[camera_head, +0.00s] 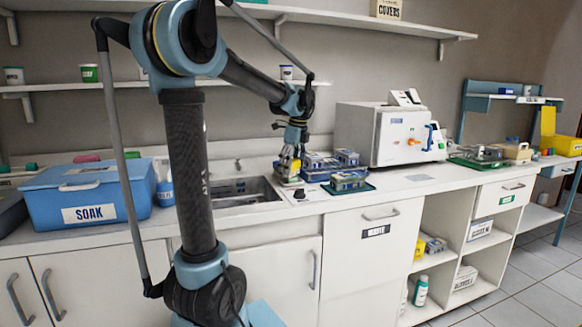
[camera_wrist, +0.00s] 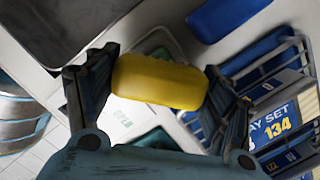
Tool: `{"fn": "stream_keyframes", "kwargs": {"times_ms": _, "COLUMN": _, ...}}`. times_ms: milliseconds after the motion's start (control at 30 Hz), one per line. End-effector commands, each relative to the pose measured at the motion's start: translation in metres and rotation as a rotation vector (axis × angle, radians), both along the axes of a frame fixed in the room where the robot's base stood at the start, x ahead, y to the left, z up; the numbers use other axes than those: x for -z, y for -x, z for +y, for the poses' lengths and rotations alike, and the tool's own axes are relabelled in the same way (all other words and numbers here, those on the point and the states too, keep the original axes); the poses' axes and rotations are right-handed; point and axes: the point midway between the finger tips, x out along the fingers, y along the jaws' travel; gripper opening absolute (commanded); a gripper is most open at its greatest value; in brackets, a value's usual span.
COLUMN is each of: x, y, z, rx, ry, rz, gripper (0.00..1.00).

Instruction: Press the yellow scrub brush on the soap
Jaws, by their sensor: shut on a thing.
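The yellow scrub brush (camera_wrist: 160,82) is a rounded yellow block between the two fingers of my gripper (camera_wrist: 158,85) in the wrist view. My gripper is shut on it. In the head view my gripper (camera_head: 289,165) is low over the counter just right of the sink, with some yellow at its tip. I cannot pick out the soap for sure. A pale surface with a dark green rim (camera_wrist: 130,108) shows partly behind the brush in the wrist view, and the brush hides part of it. I cannot tell whether they touch.
The sink (camera_head: 235,193) lies left of my gripper. Blue instrument racks (camera_head: 318,168) stand close on its right, one on a green tray. A blue rounded block (camera_wrist: 225,15) lies nearby. A blue SOAK box (camera_head: 85,200) stands left and a white machine (camera_head: 385,134) right.

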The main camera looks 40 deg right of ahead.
Motion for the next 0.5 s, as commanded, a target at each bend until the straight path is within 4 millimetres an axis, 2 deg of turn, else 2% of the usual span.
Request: {"fn": "stream_keyframes", "kwargs": {"times_ms": 500, "x": 0.005, "y": -0.0003, "z": 0.0001, "rx": -0.001, "ry": 0.0, "rz": 0.0, "gripper": 0.56}}
